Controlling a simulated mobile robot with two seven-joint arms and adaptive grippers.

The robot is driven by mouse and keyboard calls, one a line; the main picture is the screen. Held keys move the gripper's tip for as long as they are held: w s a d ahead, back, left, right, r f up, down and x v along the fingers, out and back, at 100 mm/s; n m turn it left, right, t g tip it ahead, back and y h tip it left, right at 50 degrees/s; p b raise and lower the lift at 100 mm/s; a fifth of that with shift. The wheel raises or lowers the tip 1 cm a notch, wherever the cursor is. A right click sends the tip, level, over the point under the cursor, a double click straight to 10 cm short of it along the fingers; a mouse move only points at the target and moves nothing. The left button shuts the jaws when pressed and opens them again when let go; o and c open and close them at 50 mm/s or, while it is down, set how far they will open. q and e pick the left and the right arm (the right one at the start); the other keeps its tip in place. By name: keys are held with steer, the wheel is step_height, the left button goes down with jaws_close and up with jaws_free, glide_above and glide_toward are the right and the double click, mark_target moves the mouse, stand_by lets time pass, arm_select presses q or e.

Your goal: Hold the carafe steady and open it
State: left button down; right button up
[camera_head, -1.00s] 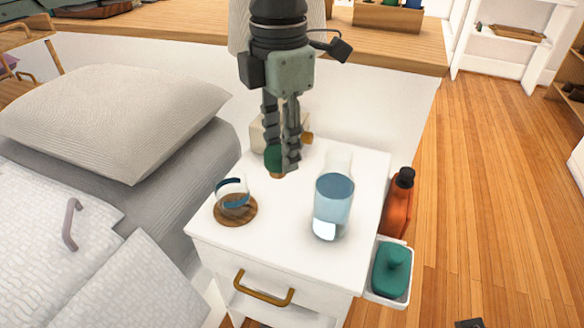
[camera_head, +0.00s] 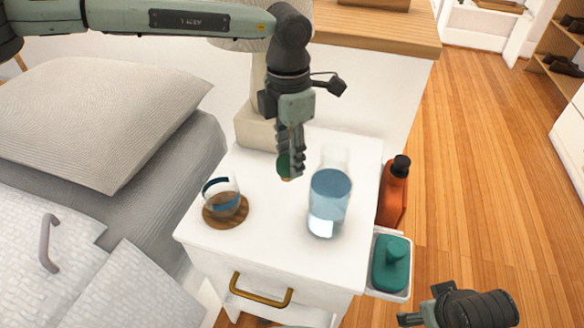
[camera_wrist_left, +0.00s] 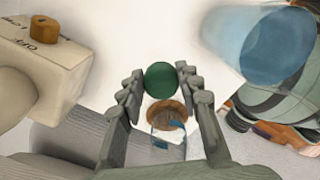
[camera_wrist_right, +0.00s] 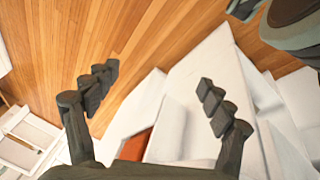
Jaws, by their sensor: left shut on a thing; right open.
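The glass carafe (camera_head: 329,197) stands upright on the white nightstand (camera_head: 262,240), partly filled with blue liquid; no stopper shows in its neck. It also shows in the left wrist view (camera_wrist_left: 275,45). My left gripper (camera_head: 290,168) is shut on a round green stopper (camera_wrist_left: 161,80), left of the carafe's neck and apart from it. In the head view, the fingers partly hide the stopper (camera_head: 283,165). My right gripper (camera_head: 423,306) is open and empty, low at the right, away from the carafe. Its spread fingers show in the right wrist view (camera_wrist_right: 156,92).
A tumbler (camera_head: 222,192) sits on a round wooden coaster (camera_head: 226,216) at the nightstand's left. An orange bottle (camera_head: 393,196) and a teal item (camera_head: 391,268) in a white side tray stand right. A beige box (camera_head: 255,130) is behind the left gripper; the bed is left.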

arm_select(q)
steer(key=shift+w+d+f, duration=0.2)
steer(key=shift+d+f, duration=0.05)
steer(key=shift+f, duration=1.95)
steer(key=shift+f, duration=0.1)
steer(key=c, duration=1.1)
jaws_free()
steer(key=shift+o, duration=0.2)
